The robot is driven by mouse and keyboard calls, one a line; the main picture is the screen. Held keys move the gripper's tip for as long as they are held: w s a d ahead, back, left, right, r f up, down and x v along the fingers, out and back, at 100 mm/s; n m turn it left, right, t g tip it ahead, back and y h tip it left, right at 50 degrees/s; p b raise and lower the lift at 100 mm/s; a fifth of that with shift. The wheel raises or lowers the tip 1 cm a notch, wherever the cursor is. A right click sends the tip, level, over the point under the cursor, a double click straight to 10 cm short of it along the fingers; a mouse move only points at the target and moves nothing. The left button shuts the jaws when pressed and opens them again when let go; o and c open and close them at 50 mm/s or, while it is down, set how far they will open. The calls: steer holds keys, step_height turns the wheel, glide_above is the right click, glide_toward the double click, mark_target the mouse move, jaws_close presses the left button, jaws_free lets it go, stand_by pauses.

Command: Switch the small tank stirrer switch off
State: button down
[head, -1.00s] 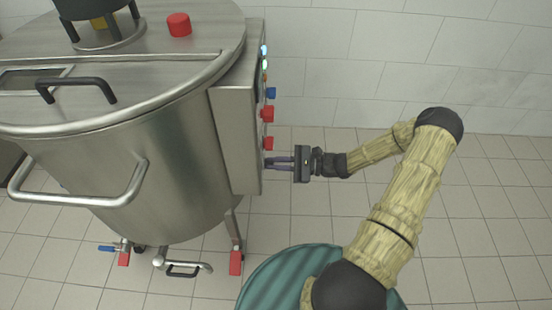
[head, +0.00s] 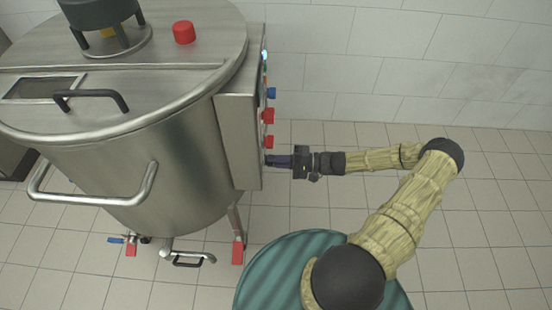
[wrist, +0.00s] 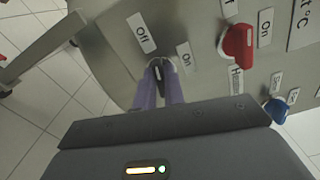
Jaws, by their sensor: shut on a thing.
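The control box (head: 235,140) is on the right side of the steel tank (head: 170,150). In the wrist view a small dark switch (wrist: 158,72) on the panel sits between my fingertips, below an "Off" label (wrist: 141,32) and left of an "On" label (wrist: 183,57). My gripper (head: 269,160) reaches the lower part of the panel from the right, and its purple fingers (wrist: 160,80) are shut on this switch. Its own name label is not readable here. In the head view the switch is hidden by the fingers.
A red knob (wrist: 237,42) and a blue knob (wrist: 276,110) are close by on the panel. Red knobs (head: 267,116) stick out above my gripper in the head view. A tank handle (head: 95,195) is at the left. Floor at right is clear.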

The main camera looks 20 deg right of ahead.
steer(key=shift+f+n, duration=0.1)
steer(key=shift+n, duration=1.1)
steer(key=c, duration=1.5)
jaws_free()
steer(key=shift+d, duration=0.1)
steer(key=p+v, duration=0.1)
steer(key=v, duration=1.6)
steer(key=shift+s+d, duration=0.1)
steer(key=shift+d, duration=0.05)
